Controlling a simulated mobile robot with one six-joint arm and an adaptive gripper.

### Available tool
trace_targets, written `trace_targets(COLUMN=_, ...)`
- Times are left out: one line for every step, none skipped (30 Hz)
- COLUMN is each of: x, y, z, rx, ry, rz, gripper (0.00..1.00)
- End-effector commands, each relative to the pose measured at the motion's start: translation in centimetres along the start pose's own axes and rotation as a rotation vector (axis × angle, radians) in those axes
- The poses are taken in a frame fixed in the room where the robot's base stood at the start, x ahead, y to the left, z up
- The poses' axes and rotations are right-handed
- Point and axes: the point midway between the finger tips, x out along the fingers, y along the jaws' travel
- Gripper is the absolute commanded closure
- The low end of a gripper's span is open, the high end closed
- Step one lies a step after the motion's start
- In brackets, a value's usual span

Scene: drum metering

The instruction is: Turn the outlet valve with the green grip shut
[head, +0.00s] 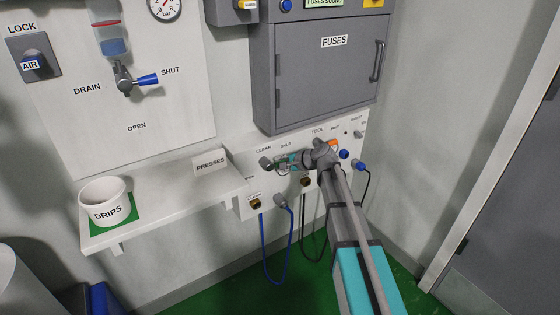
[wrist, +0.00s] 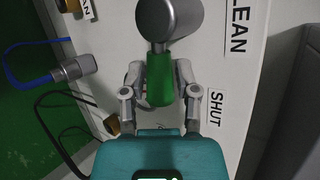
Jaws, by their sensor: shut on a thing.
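The outlet valve has a round grey hub (wrist: 168,22) and a green grip (wrist: 160,80). In the head view its hub (head: 265,162) sits on the low white panel below the CLEAN label. My gripper (wrist: 161,84) is shut on the green grip, one finger on each side. In the head view my gripper (head: 288,161) reaches in from the right and mostly hides the grip. The grip points right from the hub, below the SHUT label (head: 286,146). The OPEN label (head: 249,178) is lower left of the hub.
A grey fuse box (head: 325,75) hangs above the panel. A blue cable (head: 264,245) and black cables loop below it. A shelf (head: 165,202) with a DRIPS cup (head: 106,202) is at left. A blue-grip valve (head: 140,80) is higher left. A door (head: 510,190) is at right.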

Motion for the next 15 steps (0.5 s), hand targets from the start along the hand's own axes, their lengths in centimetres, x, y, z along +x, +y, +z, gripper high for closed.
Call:
trace_targets(x=-0.20, y=-0.32, z=0.28, rx=-0.022, ry=0.013, rz=0.008, gripper=1.00)
trace_targets(x=-0.22, y=-0.36, z=0.29, rx=-0.033, ry=0.020, rz=0.011, gripper=1.00)
trace_targets(x=-0.25, y=-0.39, z=0.29, rx=-0.046, ry=0.030, rz=0.016, gripper=1.00)
trace_targets(x=-0.27, y=-0.41, z=0.28, rx=-0.055, ry=0.036, rz=0.019, gripper=1.00)
trace_targets(x=-0.28, y=-0.43, z=0.27, rx=-0.063, ry=0.042, rz=0.021, gripper=1.00)
trace_targets(x=-0.29, y=-0.47, z=0.26, rx=-0.072, ry=0.049, rz=0.023, gripper=1.00)
trace_targets(x=-0.30, y=-0.47, z=0.26, rx=-0.078, ry=0.053, rz=0.025, gripper=1.00)
trace_targets(x=-0.30, y=-0.47, z=0.25, rx=-0.083, ry=0.056, rz=0.027, gripper=1.00)
trace_targets(x=-0.30, y=-0.47, z=0.24, rx=-0.088, ry=0.060, rz=0.029, gripper=1.00)
trace_targets(x=-0.30, y=-0.47, z=0.24, rx=-0.091, ry=0.062, rz=0.030, gripper=1.00)
trace_targets(x=-0.30, y=-0.47, z=0.24, rx=-0.093, ry=0.063, rz=0.031, gripper=1.00)
trace_targets(x=-0.29, y=-0.46, z=0.23, rx=-0.095, ry=0.064, rz=0.031, gripper=1.00)
trace_targets(x=-0.28, y=-0.46, z=0.23, rx=-0.095, ry=0.065, rz=0.032, gripper=1.00)
trace_targets(x=-0.28, y=-0.45, z=0.23, rx=-0.096, ry=0.065, rz=0.032, gripper=1.00)
trace_targets(x=-0.27, y=-0.44, z=0.23, rx=-0.096, ry=0.065, rz=0.032, gripper=1.00)
